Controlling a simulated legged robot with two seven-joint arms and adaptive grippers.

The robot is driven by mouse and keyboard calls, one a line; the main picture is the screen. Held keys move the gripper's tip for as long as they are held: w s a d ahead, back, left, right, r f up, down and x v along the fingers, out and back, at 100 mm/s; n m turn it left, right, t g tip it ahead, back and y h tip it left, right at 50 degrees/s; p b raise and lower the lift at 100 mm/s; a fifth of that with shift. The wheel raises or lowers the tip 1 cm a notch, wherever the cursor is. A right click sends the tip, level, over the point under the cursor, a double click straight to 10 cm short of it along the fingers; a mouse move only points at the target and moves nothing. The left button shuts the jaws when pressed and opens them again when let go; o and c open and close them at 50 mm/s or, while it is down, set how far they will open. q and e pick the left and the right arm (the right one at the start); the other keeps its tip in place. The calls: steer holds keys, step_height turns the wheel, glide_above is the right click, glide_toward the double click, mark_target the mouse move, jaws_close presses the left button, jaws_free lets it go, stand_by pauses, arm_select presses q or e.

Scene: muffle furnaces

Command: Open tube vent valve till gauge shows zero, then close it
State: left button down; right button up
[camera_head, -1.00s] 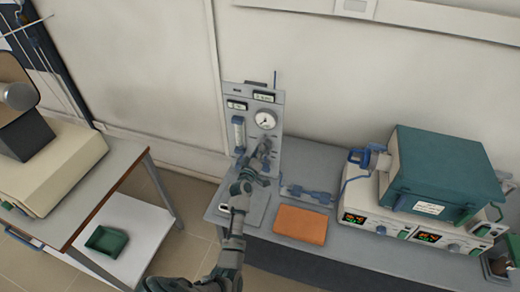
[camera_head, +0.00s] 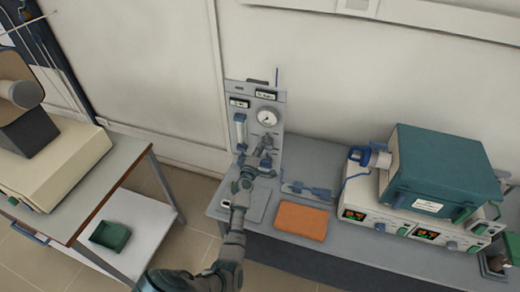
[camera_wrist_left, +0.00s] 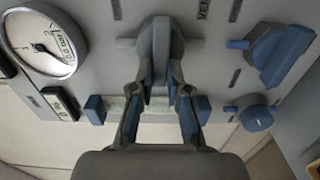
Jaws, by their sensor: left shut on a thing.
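The grey panel (camera_head: 259,92) stands upright on the bench against the wall. It carries a round white gauge (camera_head: 267,117), which also shows at the left of the left wrist view (camera_wrist_left: 45,45); its dark needle is too small to read exactly. My left gripper (camera_head: 266,166) is at the lower part of the panel, below the gauge. In the left wrist view its fingers (camera_wrist_left: 160,78) are closed on a grey valve handle (camera_wrist_left: 157,40), with the lettering "VENT" beside it. The fingers hide part of the handle. My right gripper is not in view.
In the left wrist view, a large blue knob (camera_wrist_left: 275,50) and a small blue knob (camera_wrist_left: 256,113) sit right of the fingers. A flow tube (camera_head: 240,132) is on the panel's left. An orange pad (camera_head: 301,221) and a teal-topped furnace (camera_head: 445,170) stand to the right.

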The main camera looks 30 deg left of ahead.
arm_select(q)
steer(key=shift+f, duration=0.3)
steer(key=c, duration=1.1)
jaws_free()
steer(key=shift+c, duration=0.2)
steer(key=v, duration=1.2)
steer(key=shift+a, duration=0.1)
